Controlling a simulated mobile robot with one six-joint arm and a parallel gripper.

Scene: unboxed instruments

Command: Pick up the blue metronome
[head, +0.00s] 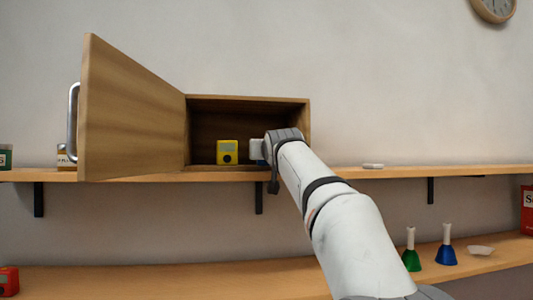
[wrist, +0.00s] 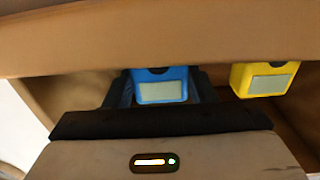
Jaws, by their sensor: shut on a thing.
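The blue metronome (wrist: 161,86) shows in the wrist view, with a pale grey display on its face. My gripper (wrist: 160,98) is shut on it, with a dark finger on each side. In the head view my gripper (head: 257,150) reaches into the open wooden cabinet (head: 248,99) and mostly hides the blue metronome. I cannot tell whether the metronome touches the cabinet floor. A yellow metronome (head: 228,152) stands to the left of my gripper in the head view, and to the right in the wrist view (wrist: 264,78).
The cabinet door (head: 130,115) is swung open to the left. The cabinet stands on a wall shelf (head: 420,169).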

